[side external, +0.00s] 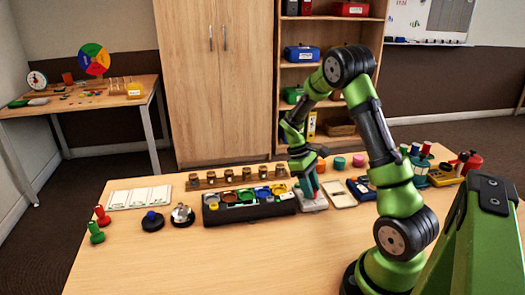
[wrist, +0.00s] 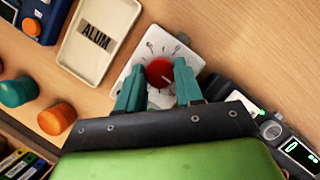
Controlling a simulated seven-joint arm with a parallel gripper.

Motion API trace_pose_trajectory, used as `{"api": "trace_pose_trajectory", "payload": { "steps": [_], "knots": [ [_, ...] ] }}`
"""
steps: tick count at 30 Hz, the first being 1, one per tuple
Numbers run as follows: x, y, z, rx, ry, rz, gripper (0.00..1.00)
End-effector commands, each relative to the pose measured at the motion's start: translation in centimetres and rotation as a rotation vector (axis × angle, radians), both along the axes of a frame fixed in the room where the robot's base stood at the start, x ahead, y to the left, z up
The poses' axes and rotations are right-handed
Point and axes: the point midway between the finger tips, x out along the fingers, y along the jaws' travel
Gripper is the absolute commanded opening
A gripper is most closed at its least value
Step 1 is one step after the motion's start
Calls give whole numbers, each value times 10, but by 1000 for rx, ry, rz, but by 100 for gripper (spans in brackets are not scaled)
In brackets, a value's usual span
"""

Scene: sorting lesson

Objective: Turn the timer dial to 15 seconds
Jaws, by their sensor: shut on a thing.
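The timer (wrist: 150,48) is a small white box with a round red dial (wrist: 160,72) and dark marks around it. In the side external view the timer (side external: 312,203) sits on the table, partly hidden by my gripper (side external: 308,186). In the wrist view my gripper (wrist: 160,86) has its two teal fingers on either side of the red dial, shut on it. The marks nearest the fingers are covered, and the dial's setting is too small to read.
Left of the timer is a black tray (side external: 250,212) with coloured round pieces. Right of it lies a cream tray labelled ALUM (wrist: 97,40), with a blue device (side external: 361,188) beyond. Orange and teal knobs (wrist: 57,119) stand close by. The front of the table (side external: 230,262) is clear.

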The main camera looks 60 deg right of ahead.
Motion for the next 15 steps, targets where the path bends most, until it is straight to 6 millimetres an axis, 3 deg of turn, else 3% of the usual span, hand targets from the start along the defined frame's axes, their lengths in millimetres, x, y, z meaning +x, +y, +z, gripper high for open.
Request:
{"api": "trace_pose_trajectory", "payload": {
  "steps": [7, 8, 12, 15],
  "knots": [
    [0, 1, 0, 2, 0, -1, 5],
    [0, 1, 0, 1, 0, 0, 37],
    [0, 0, 0, 1, 0, 1, 59],
    [0, 0, 0, 1, 0, 2, 60]
  ]
}}
